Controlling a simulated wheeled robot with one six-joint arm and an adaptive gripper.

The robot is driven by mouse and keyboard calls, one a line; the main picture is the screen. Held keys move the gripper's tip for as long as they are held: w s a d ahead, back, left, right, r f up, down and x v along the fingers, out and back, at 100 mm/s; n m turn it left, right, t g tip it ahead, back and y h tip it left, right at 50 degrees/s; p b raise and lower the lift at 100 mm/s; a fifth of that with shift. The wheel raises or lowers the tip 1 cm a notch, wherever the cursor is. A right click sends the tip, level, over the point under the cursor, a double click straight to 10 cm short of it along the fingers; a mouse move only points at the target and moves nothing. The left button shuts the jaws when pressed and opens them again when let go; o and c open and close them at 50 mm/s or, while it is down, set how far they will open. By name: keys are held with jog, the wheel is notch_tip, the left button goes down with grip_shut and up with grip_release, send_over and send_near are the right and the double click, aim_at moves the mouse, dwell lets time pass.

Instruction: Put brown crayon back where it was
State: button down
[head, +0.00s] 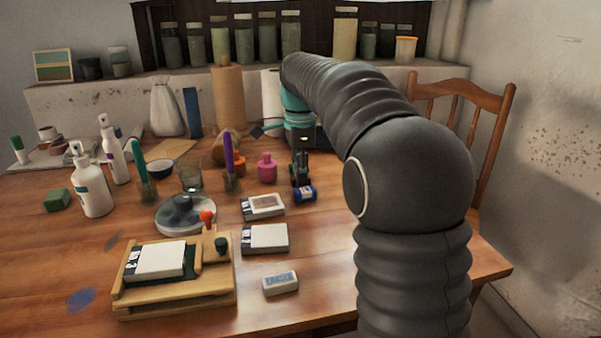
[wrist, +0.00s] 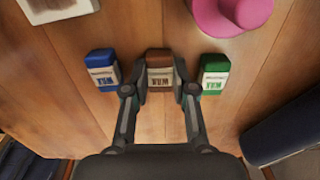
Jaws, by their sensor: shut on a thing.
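The brown crayon (wrist: 160,70) is a short, thick stick with a pale wrapper, between the two fingers of my gripper (wrist: 159,92) in the wrist view. My gripper is shut on it. The blue crayon (wrist: 104,71) lies to its left and the green crayon (wrist: 213,74) to its right, both apart from it, so the three form a row. In the head view my gripper (head: 301,176) points down at the table behind the blue crayon (head: 304,194). The brown and green crayons cannot be made out there. I cannot tell whether the brown crayon touches the table.
A pink bottle (head: 267,168) stands near my gripper. A boxed stamp pad (head: 263,207), a white box (head: 265,239) and an eraser (head: 280,283) lie in front. The table's right front is clear.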

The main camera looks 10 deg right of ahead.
jog(key=c, duration=0.9)
grip_release()
jog(key=shift+c, duration=0.2)
notch_tip(320, 180, up, 12)
jog(key=p, duration=0.1)
jog(key=shift+r, duration=0.2)
